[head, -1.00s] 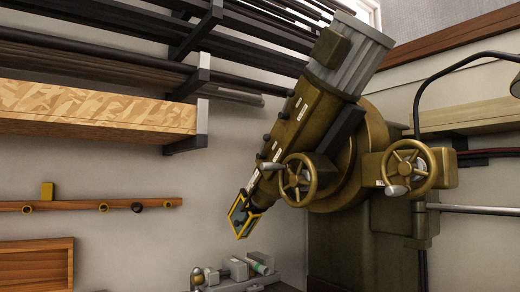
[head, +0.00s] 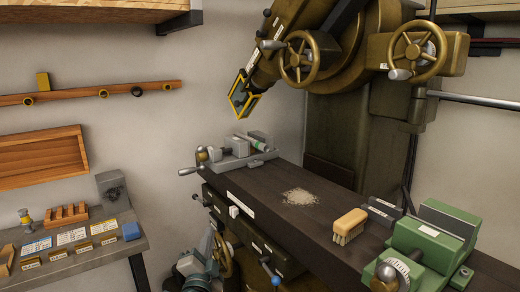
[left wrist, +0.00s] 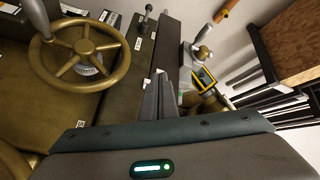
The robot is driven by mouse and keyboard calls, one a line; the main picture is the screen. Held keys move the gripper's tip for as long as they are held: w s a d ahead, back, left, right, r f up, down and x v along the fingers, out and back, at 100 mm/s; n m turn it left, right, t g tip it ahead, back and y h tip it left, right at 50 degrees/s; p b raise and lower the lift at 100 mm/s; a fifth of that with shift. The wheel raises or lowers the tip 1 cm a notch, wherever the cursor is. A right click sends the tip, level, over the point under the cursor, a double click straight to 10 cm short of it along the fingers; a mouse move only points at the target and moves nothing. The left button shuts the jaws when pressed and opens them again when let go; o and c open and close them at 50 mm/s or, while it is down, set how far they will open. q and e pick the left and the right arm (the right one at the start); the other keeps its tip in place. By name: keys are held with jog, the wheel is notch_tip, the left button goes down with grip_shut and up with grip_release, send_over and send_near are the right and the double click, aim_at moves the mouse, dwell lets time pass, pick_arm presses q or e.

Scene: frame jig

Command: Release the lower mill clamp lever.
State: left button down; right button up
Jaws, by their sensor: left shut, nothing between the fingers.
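The brown-gold milling machine (head: 375,120) stands at the upper right in the head view, with spoked handwheels on its head. Small dark knobbed parts (head: 267,13) show along the head's left side. A lever with a blue ball knob (head: 276,281) is low on the front of the mill table (head: 330,208). I cannot tell which part is the lower clamp lever. My left gripper (left wrist: 159,78) shows in the left wrist view, its grey fingers together and empty, near the mill head and a gold handwheel (left wrist: 80,52). My right gripper is in no view.
The mill table carries a grey vise (head: 235,150), a pile of chips (head: 300,197), a brush (head: 349,226) and a green vise (head: 430,240). A side bench (head: 100,256) with labelled racks stands at lower left. The yellow-framed guard (head: 243,97) hangs over the table.

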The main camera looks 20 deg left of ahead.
aim_at(260, 32)
pick_arm(q)
jog(key=w+d+r+m+h, duration=0.1)
jog(key=w+r+m+h, duration=0.3)
jog(key=r+m, duration=0.6)
jog(key=w+d+r+m+t+h, duration=0.1)
jog(key=w+r+m+h, duration=0.3)
jog(key=r, duration=1.7)
jog(key=w+d+r+m+t+h, duration=0.1)
jog(key=w+r+m+h, duration=0.3)
jog(key=r+m+h, duration=0.7)
notch_tip(260, 32, up, 5)
jog(key=d+m, duration=0.1)
jog(key=m, duration=0.6)
jog(key=shift+w+d, duration=0.25)
jog(key=shift+d, duration=0.05)
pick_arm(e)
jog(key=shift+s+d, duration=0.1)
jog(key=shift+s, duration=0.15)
